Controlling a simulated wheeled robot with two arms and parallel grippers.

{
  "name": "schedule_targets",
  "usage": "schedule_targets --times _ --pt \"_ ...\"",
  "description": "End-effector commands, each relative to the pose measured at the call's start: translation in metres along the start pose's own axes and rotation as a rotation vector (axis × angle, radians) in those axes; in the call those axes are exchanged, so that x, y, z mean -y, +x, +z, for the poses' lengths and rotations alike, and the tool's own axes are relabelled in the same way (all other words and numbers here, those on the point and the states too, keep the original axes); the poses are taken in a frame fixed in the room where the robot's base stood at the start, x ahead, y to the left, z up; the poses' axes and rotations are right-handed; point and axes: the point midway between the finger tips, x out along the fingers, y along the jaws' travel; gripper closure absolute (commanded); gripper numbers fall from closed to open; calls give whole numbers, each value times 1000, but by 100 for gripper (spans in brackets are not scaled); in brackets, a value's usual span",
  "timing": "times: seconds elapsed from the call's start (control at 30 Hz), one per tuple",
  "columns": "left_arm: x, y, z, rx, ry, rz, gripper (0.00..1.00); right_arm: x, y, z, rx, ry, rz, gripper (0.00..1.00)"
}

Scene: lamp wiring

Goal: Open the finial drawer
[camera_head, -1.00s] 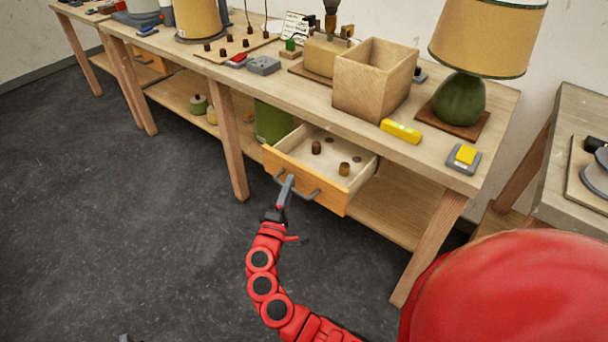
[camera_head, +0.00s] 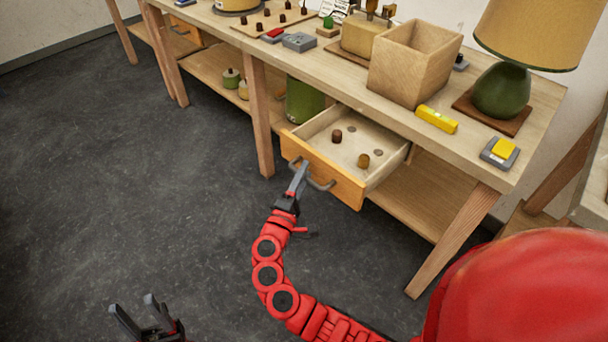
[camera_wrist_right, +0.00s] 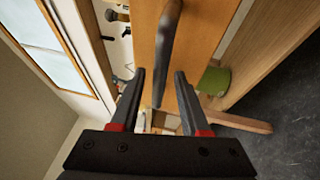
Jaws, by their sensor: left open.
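The finial drawer (camera_head: 326,178) is a pale wooden drawer with an orange-brown front, pulled partly out beneath the workbench. A dark brown finial (camera_head: 337,136) and a brass-brown finial (camera_head: 363,160) stand inside, with two flat grey discs. My right gripper (camera_head: 304,166) is at the left part of the drawer's grey bar handle (camera_head: 325,184). In the right wrist view its fingers (camera_wrist_right: 160,74) are apart, with the handle (camera_wrist_right: 166,50) between them and gaps on both sides. My left gripper (camera_head: 134,306) is open and empty above the floor at lower left.
The workbench (camera_head: 340,88) holds a wooden box (camera_head: 412,70), a yellow level (camera_head: 437,119), a grey-yellow device (camera_head: 500,152) and a green lamp (camera_head: 502,90). A green bin (camera_head: 303,102) stands left of the drawer. The floor in front of the drawer is clear.

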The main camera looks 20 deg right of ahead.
Motion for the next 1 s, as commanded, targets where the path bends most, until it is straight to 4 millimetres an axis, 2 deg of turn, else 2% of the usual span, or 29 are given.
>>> schedule_targets --times 0.27,0.43,0.57,0.8,1.0 --pt "0 0 0 0 0 0 50 0 0 0 0 0 1 53" --pt "0 0 0 0 0 0 50 0 -15 -2 -5 -1 2 53" --pt "0 0 0 0 0 0 50 0 -43 -2 -9 -2 2 53" --pt "0 0 0 0 0 0 50 -1 -108 -3 -9 0 1 53" --pt "0 1 0 0 0 0 50 0 -151 -1 -4 0 0 53"
